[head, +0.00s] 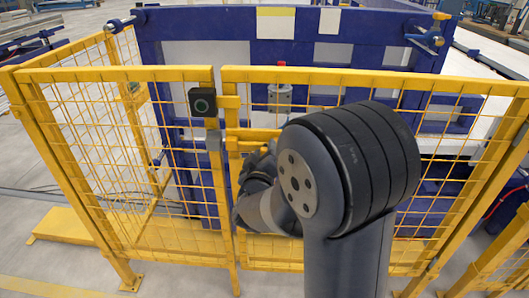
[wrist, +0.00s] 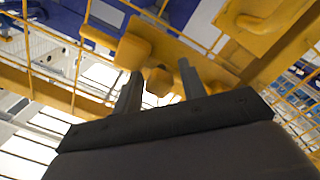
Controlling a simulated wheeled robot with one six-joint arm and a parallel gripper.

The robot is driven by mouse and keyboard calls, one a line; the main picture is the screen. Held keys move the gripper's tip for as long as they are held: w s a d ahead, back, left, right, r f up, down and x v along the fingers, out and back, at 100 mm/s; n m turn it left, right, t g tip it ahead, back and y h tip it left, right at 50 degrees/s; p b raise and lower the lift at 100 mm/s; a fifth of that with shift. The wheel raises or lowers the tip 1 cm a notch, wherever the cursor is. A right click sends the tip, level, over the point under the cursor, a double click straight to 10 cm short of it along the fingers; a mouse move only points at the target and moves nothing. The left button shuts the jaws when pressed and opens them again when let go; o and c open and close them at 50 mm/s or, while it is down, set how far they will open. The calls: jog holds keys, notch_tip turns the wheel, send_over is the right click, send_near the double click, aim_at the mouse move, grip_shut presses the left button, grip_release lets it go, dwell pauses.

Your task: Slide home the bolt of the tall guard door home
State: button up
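The tall guard door is a yellow frame with wire mesh; its top rail (head: 350,76) crosses the right half of the head view. Its yellow bolt assembly (head: 262,133) is at the door's left edge, partly hidden by my arm. In the wrist view, a yellow bolt plate (wrist: 190,52) runs diagonally, with a blocky yellow piece (wrist: 131,48) at its left. A small yellow knob (wrist: 158,82) shows between the fingertips of my gripper (wrist: 159,74). The fingers are apart, with a visible gap on each side of the knob. In the head view my arm hides the fingertips.
Yellow mesh panels (head: 110,73) continue left. A blue frame (head: 300,25) stands behind the fence. A yellow plate (wrist: 265,25) is at the wrist view's upper right.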

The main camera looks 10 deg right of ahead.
aim_at(243, 145)
grip_shut()
jog(key=shift+a, duration=0.1)
jog(key=a, duration=0.1)
jog(key=w+a+p, duration=0.1)
jog(key=a, duration=0.3)
jog(key=shift+w+a+r, duration=0.15)
jog(key=shift+w+a, duration=0.05)
jog(key=shift+w, duration=0.15)
jog(key=shift+o, duration=1)
grip_release()
jog(key=shift+w+a, duration=0.1)
